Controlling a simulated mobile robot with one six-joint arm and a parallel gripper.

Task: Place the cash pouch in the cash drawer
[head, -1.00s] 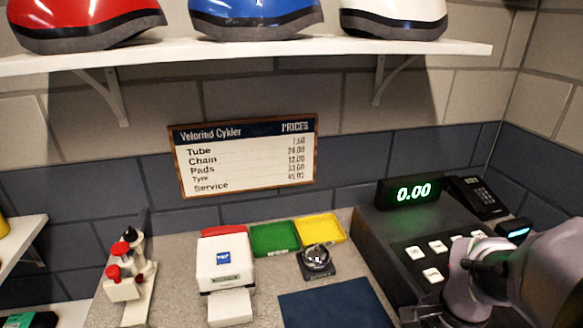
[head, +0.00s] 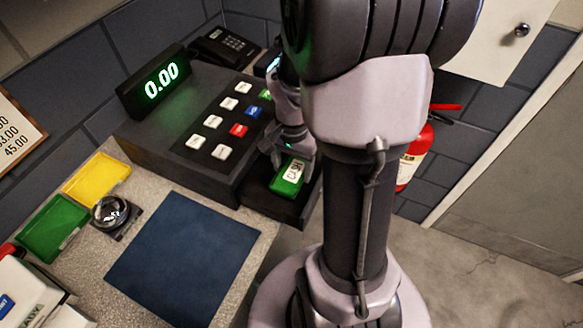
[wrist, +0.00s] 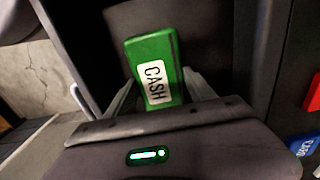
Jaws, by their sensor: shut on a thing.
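The cash pouch (head: 288,178) is a small green block with a white label. It reads CASH in the wrist view (wrist: 157,65). My gripper (head: 292,162) is shut on it; in the wrist view, the fingers (wrist: 162,92) lie along its two sides. The cash drawer (head: 262,204) is a dark tray standing open at the front of the register. The pouch is over or inside the drawer's opening, within its outline. I cannot tell whether it touches the drawer floor. My arm hides the drawer's right part in the head view.
The register (head: 190,135) has several keys and a green 0.00 display (head: 160,80). A blue mat (head: 183,255), a yellow tray (head: 97,180) and a green tray (head: 52,228) lie on the counter. A red fire extinguisher (head: 412,160) stands behind my arm. Floor shows at right.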

